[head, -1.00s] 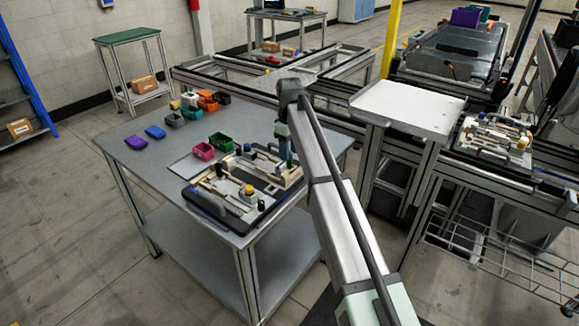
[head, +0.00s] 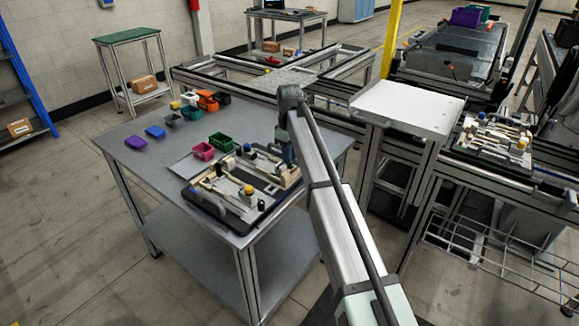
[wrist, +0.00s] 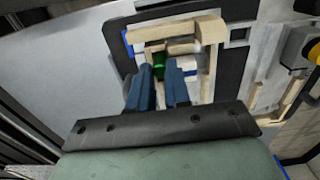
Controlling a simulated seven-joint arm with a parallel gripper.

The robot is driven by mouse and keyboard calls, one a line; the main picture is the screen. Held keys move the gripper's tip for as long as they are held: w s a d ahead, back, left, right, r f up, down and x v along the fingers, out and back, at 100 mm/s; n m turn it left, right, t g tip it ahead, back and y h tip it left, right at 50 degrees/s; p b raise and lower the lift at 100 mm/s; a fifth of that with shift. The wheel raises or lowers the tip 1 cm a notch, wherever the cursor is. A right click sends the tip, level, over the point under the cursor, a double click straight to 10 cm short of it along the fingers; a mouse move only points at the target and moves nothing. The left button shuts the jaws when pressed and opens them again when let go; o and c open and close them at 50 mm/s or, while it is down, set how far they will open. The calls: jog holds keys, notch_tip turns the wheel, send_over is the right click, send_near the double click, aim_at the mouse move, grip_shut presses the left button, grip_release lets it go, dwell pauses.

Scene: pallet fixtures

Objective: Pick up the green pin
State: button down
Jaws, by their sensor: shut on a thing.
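The green pin (wrist: 158,62) shows in the wrist view at the tips of my gripper's blue fingers (wrist: 161,72). It sits within a light wooden frame (wrist: 213,65) on the dark pallet (wrist: 122,55). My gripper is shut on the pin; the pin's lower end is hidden. In the head view my gripper (head: 288,158) is low over the right back part of the pallet (head: 218,214) on the grey table, and the green pin is hidden there behind it.
Pink (head: 204,151) and green (head: 221,141) bins stand behind the pallet, with several more bins farther back. Purple (head: 136,142) and blue (head: 155,131) pieces lie at the table's left. A yellow knob (head: 248,189) stands on the pallet. The table's front left is clear.

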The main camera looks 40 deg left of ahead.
notch_tip(320, 180, up, 10)
jog(key=a, duration=0.3)
jog(key=shift+d+f, duration=0.1)
jog(key=shift+f, duration=3.75)
jog(key=shift+f, duration=1)
jog(key=c, duration=1)
grip_release()
jog(key=shift+r, duration=0.15)
